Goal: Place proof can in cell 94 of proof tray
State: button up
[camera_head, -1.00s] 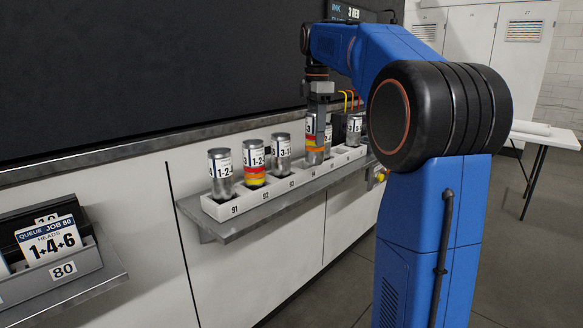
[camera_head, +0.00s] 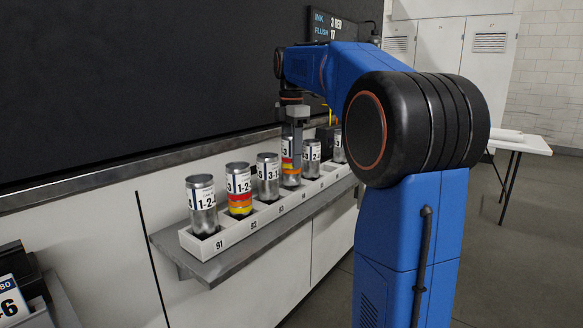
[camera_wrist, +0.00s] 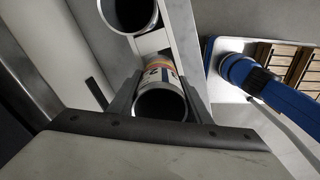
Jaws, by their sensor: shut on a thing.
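The proof can (camera_head: 289,175) is a metal can with a white label and red, orange and yellow bands. My gripper (camera_head: 291,150) is shut on its upper part and holds it upright over the fourth cell of the proof tray (camera_head: 228,236), just right of the cell marked 93. The can's lower end is at the tray's rim; I cannot tell whether it rests on the cell floor. In the wrist view, the can (camera_wrist: 160,103) is between the two fingers, with its open top toward the camera.
Cans stand in the cells left of mine, such as the one in cell 91 (camera_head: 202,205), and in cells to the right, close to my gripper. The grey shelf (camera_head: 205,270) carries the tray. A dark wall panel (camera_head: 130,80) rises behind. A white table (camera_head: 520,143) is far right.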

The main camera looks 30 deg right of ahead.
jog(key=shift+f, duration=1.75)
jog(key=o, duration=1)
jog(key=shift+f, duration=0.1)
jog(key=shift+o, duration=0.2)
notch_tip(320, 180, up, 12)
jog(key=shift+r, duration=0.15)
jog(key=shift+s, duration=0.1)
